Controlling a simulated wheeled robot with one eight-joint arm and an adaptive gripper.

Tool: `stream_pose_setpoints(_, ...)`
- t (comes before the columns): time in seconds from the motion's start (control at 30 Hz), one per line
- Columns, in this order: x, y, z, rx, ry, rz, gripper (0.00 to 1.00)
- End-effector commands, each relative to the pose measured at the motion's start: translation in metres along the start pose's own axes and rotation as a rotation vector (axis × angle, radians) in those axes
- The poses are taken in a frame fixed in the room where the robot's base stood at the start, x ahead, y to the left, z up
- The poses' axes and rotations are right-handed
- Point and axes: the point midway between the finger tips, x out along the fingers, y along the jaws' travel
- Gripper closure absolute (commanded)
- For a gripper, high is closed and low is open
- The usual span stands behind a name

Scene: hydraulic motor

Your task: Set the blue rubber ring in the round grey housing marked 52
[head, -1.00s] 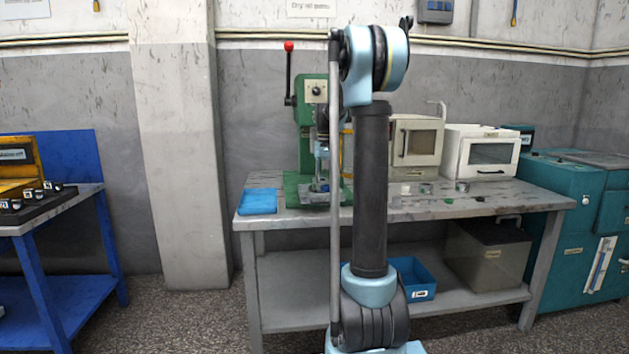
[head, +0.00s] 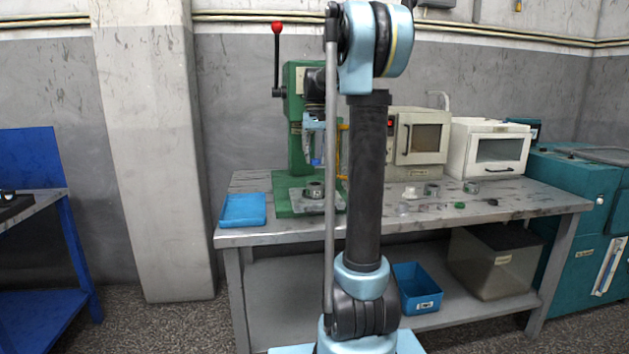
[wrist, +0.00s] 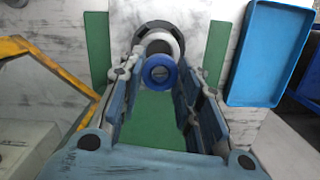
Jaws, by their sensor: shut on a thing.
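The blue rubber ring (wrist: 160,86) is between the fingertips of my gripper (wrist: 160,75) in the wrist view. The gripper is shut on it. The round grey housing (wrist: 153,26) lies just beyond the ring, which overlaps its near part in that view. In the head view the housing (head: 314,190) stands on the base plate of the green press. My gripper (head: 317,161) is above it there, with a gap between, and the blue of the ring is small at its tips. The 52 marking is not legible.
The green press (head: 297,110) rises behind my gripper. A blue tray (head: 243,210) lies left of it; it also shows in the wrist view (wrist: 236,55). Several small parts and two white ovens (head: 420,143) stand to the right on the grey bench (head: 285,234).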

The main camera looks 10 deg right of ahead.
Motion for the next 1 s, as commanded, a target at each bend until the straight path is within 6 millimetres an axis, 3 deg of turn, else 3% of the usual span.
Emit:
stream_pose_setpoints(0.1,0.019,0.0,-0.003,0.0,0.0,0.0,0.87)
stream_pose_setpoints(0.37,0.037,0.001,-0.005,0.001,0.0,0.0,0.87)
stream_pose_setpoints(0.6,0.067,0.002,-0.009,0.003,0.0,0.0,0.87)
stream_pose_setpoints(0.87,0.073,0.003,-0.009,0.004,0.0,0.0,0.87)
stream_pose_setpoints(0.9,0.073,0.003,-0.009,0.004,0.0,0.0,0.62)
stream_pose_setpoints(0.97,0.074,0.003,-0.009,0.004,0.0,0.0,0.48)
stream_pose_setpoints(1.0,0.073,0.003,-0.009,0.004,0.0,0.0,0.48)
